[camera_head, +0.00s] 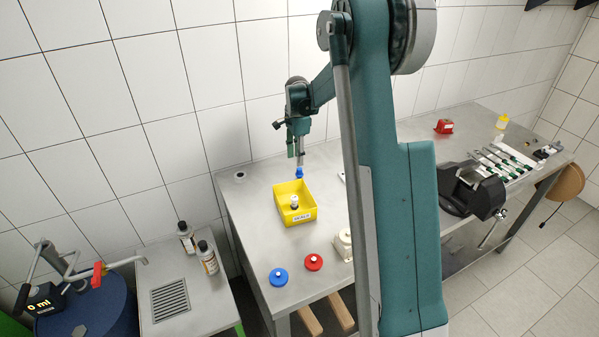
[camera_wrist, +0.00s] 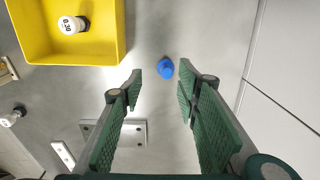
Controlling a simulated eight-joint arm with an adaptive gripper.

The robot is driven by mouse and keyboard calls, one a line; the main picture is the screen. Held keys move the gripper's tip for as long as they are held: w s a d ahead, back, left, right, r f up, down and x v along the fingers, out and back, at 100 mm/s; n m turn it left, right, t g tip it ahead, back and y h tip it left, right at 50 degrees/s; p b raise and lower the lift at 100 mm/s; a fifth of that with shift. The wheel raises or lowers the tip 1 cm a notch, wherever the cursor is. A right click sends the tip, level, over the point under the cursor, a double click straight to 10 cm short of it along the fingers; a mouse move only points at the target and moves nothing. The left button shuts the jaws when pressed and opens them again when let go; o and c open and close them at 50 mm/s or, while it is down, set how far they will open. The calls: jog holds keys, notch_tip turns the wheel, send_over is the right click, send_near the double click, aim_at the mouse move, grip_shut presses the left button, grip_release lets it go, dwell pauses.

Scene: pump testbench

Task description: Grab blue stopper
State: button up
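The small blue stopper (camera_wrist: 165,68) rests on the grey metal table in the wrist view. It also shows in the head view (camera_head: 299,173), behind the yellow bin and just below my gripper (camera_head: 296,148). In the wrist view my gripper (camera_wrist: 160,90) is open and empty, with green finger pads spread apart. The stopper appears ahead of the fingertips, in line with the gap between them and apart from both. The exact height of the fingertips above the table is hard to tell.
The yellow bin (camera_head: 277,204), holding a white-topped piece, stands close to the stopper. A blue disc (camera_head: 278,277) and a red disc (camera_head: 313,262) lie nearer the front edge. A tiled wall (camera_wrist: 288,75) borders the table. A flat metal plate (camera_wrist: 132,133) lies under the fingers.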

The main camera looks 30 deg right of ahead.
aim_at(299, 168)
jog(key=shift+w+d+f+m, duration=0.3)
jog(key=shift+w+d+f, duration=0.15)
jog(key=shift+f, duration=0.2)
jog(key=shift+w+d+f+m, duration=0.3)
jog(key=shift+d+f, duration=0.1)
jog(key=shift+f, duration=0.25)
jog(key=shift+f, duration=0.1)
jog(key=shift+f, duration=1.2)
jog(key=shift+f, duration=0.1)
jog(key=shift+f+p, duration=0.3)
jog(key=shift+f, duration=2.2)
jog(key=shift+c, duration=0.3)
jog(key=c, duration=0.5)
